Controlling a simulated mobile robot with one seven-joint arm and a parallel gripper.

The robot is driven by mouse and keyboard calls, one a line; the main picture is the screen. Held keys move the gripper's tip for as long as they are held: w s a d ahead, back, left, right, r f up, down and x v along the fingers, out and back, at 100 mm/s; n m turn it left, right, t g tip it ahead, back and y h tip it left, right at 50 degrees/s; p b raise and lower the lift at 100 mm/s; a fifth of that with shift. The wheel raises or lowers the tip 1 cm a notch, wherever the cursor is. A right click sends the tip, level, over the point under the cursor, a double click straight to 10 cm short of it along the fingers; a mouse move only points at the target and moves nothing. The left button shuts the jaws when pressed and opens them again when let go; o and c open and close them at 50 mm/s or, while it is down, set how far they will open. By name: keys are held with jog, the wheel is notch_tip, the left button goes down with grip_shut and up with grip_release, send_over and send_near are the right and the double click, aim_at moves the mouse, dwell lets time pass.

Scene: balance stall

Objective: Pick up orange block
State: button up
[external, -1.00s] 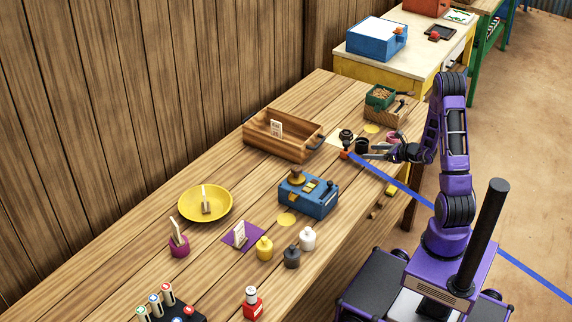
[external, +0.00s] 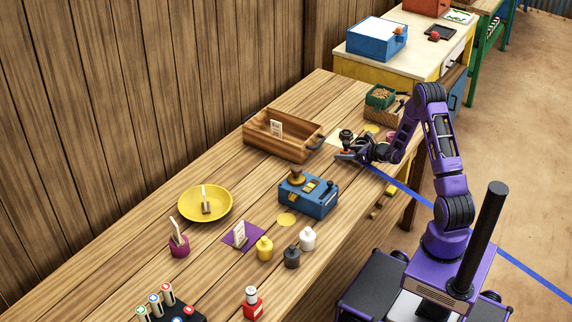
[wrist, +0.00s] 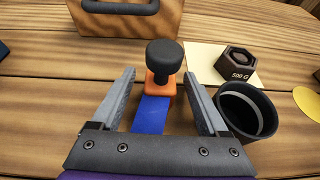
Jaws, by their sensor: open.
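The orange block (wrist: 160,86) stands on the wooden table in the wrist view, with a round black knob (wrist: 164,56) on top of it. My gripper (wrist: 159,76) is open, with one grey finger on each side of the block and a visible gap on both sides. The block sits between the fingers near their tips. In the external view my gripper (external: 352,157) is low over the table and mostly hides the block.
A black cup (wrist: 247,110) stands close beside my right finger. A dark hexagonal weight (wrist: 237,64) marked 500 G rests on a cream sheet behind it. A wooden tray (external: 268,146) with a dark handle lies beyond the block. A blue strip (wrist: 153,114) runs from the block towards my gripper.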

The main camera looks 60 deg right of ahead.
grip_shut()
dwell(0.4)
